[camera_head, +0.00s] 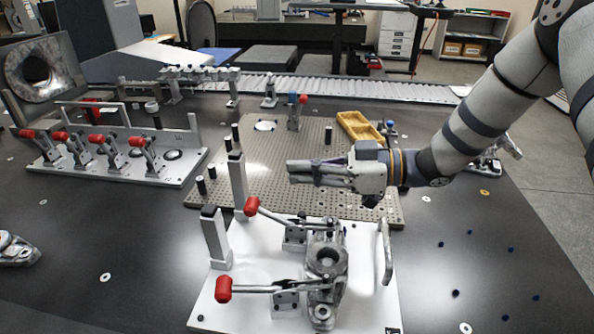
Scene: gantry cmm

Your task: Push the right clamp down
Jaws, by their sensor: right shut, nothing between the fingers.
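A white fixture plate (245,318) stands on the dark table, carrying a grey metal casting (326,262) with a round bore. Two toggle clamps with red handles sit beside the casting, their handles pointing left. The far clamp's handle (251,206) slants up to the left; the near clamp's handle (223,289) lies about level. I cannot tell which one is called the right clamp. My right gripper (289,172) is shut and empty, its fingers pointing left. In the picture it is above and right of the far handle, apart from it. My left gripper is out of view.
Two upright posts (216,238) stand at the plate's left edge, and a metal handle (386,252) at its right. A perforated plate (230,150) with a yellow tray (360,127) lies behind. Another fixture (115,170) with several red-handled clamps is at left. The right table area is mostly clear.

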